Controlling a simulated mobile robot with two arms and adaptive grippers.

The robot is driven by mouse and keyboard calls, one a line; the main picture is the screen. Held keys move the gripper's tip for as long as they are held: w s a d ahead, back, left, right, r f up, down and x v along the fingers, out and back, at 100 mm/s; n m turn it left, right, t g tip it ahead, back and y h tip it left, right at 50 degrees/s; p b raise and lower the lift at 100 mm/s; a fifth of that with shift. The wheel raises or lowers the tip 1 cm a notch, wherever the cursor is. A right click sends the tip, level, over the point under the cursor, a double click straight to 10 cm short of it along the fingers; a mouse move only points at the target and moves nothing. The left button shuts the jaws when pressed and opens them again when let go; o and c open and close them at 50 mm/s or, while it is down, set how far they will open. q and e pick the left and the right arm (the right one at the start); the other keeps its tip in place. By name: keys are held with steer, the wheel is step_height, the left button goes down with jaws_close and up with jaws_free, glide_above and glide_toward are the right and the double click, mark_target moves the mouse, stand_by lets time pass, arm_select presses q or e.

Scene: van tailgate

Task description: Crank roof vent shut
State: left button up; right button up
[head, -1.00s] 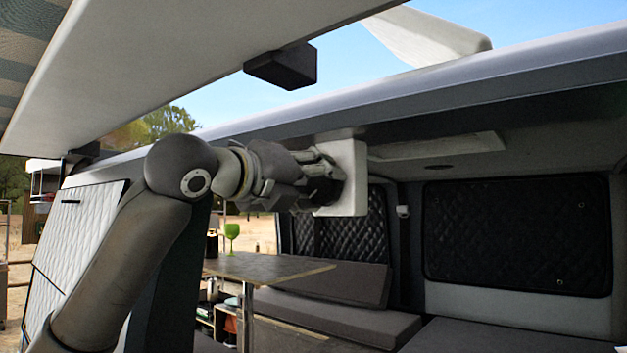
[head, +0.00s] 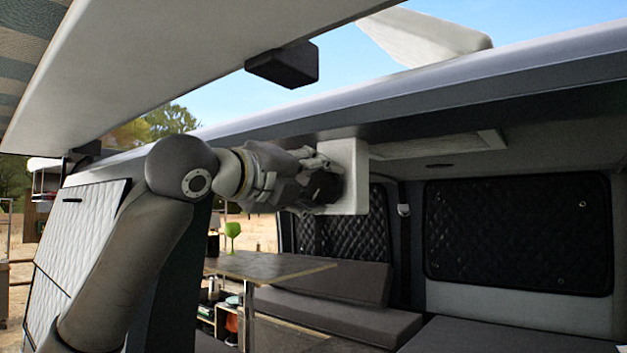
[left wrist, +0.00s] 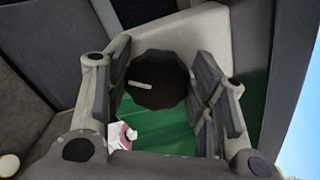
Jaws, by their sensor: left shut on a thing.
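The roof vent's white lid (head: 425,38) stands tilted up above the van roof. Its pale frame (head: 440,147) shows in the ceiling inside. A white box (head: 347,165) hangs under the roof edge. A dark round knob (head: 325,187) sits on its left side, mostly covered by my left gripper (head: 318,187). In the left wrist view the knob (left wrist: 157,80) is black with a pale bar mark and lies between the fingers of my left gripper (left wrist: 160,95), which is shut on it. My right gripper is not in view.
The raised tailgate (head: 170,60) with a black block (head: 283,66) hangs above my left arm. Below are a table (head: 265,266) with a green goblet (head: 232,232) and grey bench cushions (head: 340,318). The space right of the white box is open.

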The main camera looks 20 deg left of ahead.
arm_select(q)
steer(key=shift+n, duration=1.6)
steer(key=shift+s+n, duration=0.1)
steer(key=shift+n, duration=1.6)
steer(key=shift+a+n+b, duration=0.1)
steer(key=shift+n+b, duration=0.3)
steer(key=shift+n, duration=1.2)
steer(key=shift+f+n+b, duration=0.1)
steer(key=shift+n+b, duration=0.25)
steer(key=shift+n, duration=1.35)
stand_by(0.7)
steer(key=o, duration=1)
steer(key=shift+d+f, duration=0.1)
steer(key=shift+d, duration=0.2)
steer(key=shift+f, duration=0.1)
